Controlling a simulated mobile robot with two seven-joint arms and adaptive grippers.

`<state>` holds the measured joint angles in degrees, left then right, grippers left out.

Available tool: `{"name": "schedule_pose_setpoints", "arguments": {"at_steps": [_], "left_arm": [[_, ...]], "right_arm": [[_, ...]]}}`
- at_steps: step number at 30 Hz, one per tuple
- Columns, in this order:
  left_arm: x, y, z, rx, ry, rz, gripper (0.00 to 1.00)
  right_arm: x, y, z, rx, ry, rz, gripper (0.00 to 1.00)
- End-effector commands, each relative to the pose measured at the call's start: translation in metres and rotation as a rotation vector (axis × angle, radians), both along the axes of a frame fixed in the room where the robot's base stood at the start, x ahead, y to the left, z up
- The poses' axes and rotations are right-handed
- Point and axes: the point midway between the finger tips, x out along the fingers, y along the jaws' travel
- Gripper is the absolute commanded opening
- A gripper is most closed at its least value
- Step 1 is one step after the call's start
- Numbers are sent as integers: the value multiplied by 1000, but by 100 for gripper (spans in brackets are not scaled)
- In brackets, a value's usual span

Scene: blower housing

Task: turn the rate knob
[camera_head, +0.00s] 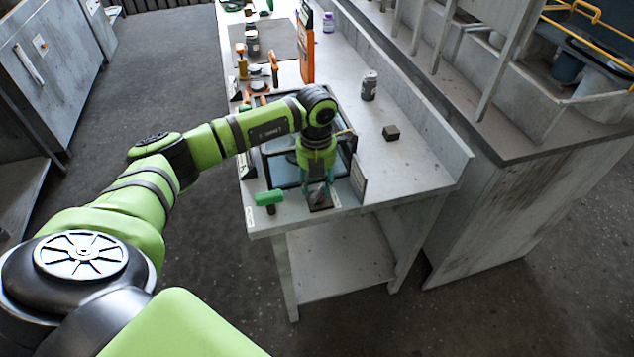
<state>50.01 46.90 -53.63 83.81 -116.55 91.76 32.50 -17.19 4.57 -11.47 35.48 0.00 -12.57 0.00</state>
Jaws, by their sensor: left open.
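My left gripper (318,190) reaches over the near end of the workbench (415,178) and points down. It is open, with its fingers low over a small dark plate (322,206) near the bench's front edge. I cannot make out the rate knob; the gripper covers part of this spot. A dark-framed, box-like unit (284,174) lies just behind the gripper, partly hidden by my left arm. My right gripper is not in view.
A green-headed tool (269,198) lies left of the gripper. A grey can (369,85) and a small dark block (391,132) stand to the right. An orange panel (307,45) stands farther back. The bench's right side is mostly clear.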

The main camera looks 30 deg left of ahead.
Motion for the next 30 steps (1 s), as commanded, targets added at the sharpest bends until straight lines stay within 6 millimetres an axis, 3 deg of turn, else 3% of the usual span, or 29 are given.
{"name": "schedule_pose_setpoints", "arguments": {"at_steps": [6, 14, 15, 18, 30], "left_arm": [[0, -1, -19, -2, 1, 0, 45], [0, -1, -22, -3, -1, -1, 45], [0, -1, -22, -3, -1, -1, 37], [0, -1, -22, -3, -1, -1, 0], [1, -1, -22, -3, -1, -31, 0]], "right_arm": [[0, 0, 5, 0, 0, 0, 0], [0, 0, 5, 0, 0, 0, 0], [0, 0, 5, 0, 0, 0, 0], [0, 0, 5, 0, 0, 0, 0], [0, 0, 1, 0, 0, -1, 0]]}}
